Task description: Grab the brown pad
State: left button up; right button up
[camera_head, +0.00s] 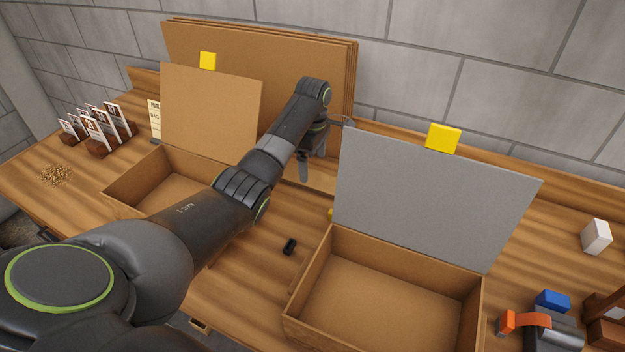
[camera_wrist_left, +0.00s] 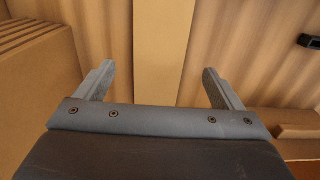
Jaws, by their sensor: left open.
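My left gripper (camera_head: 304,172) reaches down behind the two open boxes, its arm crossing the head view from the lower left. In the left wrist view its two grey fingers (camera_wrist_left: 160,85) are apart, with nothing gripped. A flat tan-brown strip (camera_wrist_left: 160,40), which looks like the brown pad, runs between and below them. In the head view a tan flat piece (camera_head: 318,175) shows beside the fingers, partly hidden by the arm and the grey board. I cannot tell if the fingers touch it. My right gripper is not in view.
Open boxes stand at left (camera_head: 130,190) and right (camera_head: 470,318), with a brown board (camera_head: 215,100) and a grey board (camera_head: 425,195) upright behind them. Stacked brown sheets (camera_head: 260,50) lean at the wall. A small black object (camera_head: 289,246) lies between the boxes.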

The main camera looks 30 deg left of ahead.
aim_at(312, 178)
pick_arm(q)
notch_tip(312, 178, down, 5)
jog(key=shift+p, duration=0.35)
jog(key=shift+a, duration=0.1)
jog(key=c, duration=1.1)
